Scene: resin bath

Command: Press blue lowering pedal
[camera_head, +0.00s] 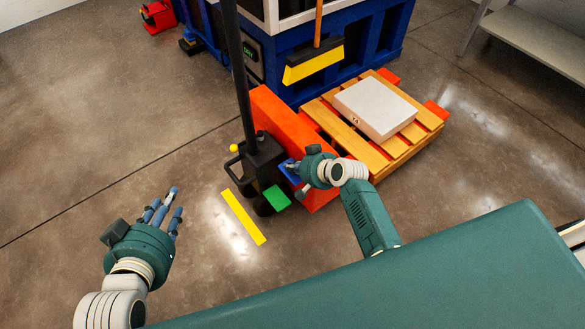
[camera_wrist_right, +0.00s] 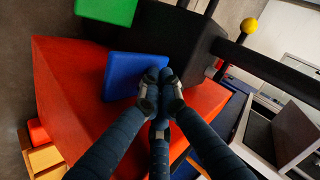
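The blue pedal (camera_head: 290,170) sticks out of the orange pallet jack beside its black mast base. In the right wrist view the blue pedal (camera_wrist_right: 126,72) is a flat blue plate, its right part covered by my fingertips. My right gripper (camera_wrist_right: 160,88) is shut with its fingertips together, at the pedal's right edge. They look very close to it or touching; I cannot tell which. A green pedal (camera_head: 277,198) sits nearer in the head view, and at the top of the wrist view (camera_wrist_right: 106,10). My left gripper (camera_head: 165,208) is open and empty over the floor.
The orange jack (camera_head: 288,122) stands by a wooden pallet (camera_head: 428,124) carrying a light grey slab (camera_head: 375,108). A black mast (camera_head: 237,70) rises beside it. A yellow floor strip (camera_head: 243,218) lies in front. A blue container stands behind.

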